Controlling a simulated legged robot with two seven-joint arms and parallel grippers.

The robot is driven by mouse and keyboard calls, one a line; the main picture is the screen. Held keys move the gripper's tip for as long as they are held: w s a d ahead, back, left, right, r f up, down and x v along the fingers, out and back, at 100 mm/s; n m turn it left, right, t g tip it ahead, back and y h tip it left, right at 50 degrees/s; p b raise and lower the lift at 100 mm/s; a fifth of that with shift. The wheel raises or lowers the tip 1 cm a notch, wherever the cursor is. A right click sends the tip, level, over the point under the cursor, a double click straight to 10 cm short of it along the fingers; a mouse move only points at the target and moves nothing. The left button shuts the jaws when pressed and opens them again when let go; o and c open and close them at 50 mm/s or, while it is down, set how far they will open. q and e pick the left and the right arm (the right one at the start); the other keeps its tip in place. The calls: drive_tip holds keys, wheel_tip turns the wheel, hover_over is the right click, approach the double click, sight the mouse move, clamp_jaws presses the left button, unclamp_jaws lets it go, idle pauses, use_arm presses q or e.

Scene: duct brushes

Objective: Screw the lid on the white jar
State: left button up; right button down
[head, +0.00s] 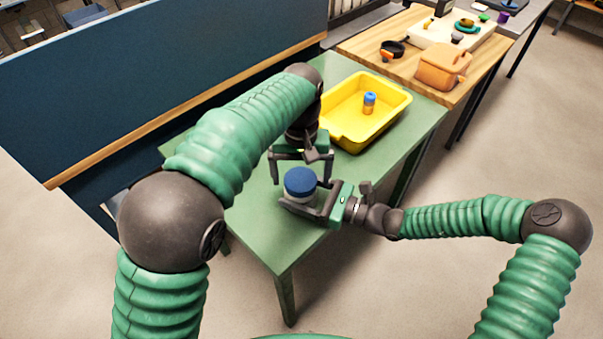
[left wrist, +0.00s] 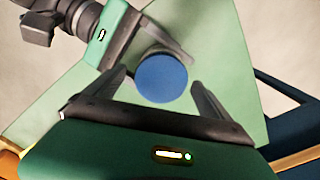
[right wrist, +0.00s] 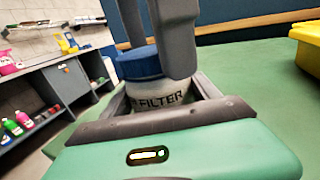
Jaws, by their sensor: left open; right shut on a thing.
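The white jar (right wrist: 160,94) stands upright on the green table and shows lettering reading "FILTER" in the right wrist view. The blue lid (head: 300,181) sits on top of the jar, level as far as I can see; whether it is threaded tight I cannot tell. My right gripper (head: 310,196) is shut on the jar's body from the side. My left gripper (head: 300,178) is open above, its fingers on either side of the lid (left wrist: 162,78) with gaps between. In the right wrist view the left fingers hide part of the lid and jar.
A yellow tray (head: 345,140) holding a small orange bottle with a blue cap (head: 369,103) stands at the table's far end. A dark blue partition (head: 150,90) runs along the left. The green table (head: 270,235) is clear in front of the jar.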

drive_tip(key=shift+c, duration=0.6)
unclamp_jaws()
use_arm(q)
wheel_tip(320, 180, up, 12)
use_arm(e)
drive_tip(key=shift+d, duration=0.1)
use_arm(q)
wheel_tip(320, 180, up, 2)
drive_tip(key=p, duration=0.2)
drive_tip(key=shift+r+p, duration=0.2)
drive_tip(key=shift+p, duration=0.1)
use_arm(e)
drive_tip(key=v, duration=1.6)
drive_tip(key=shift+d, duration=0.4)
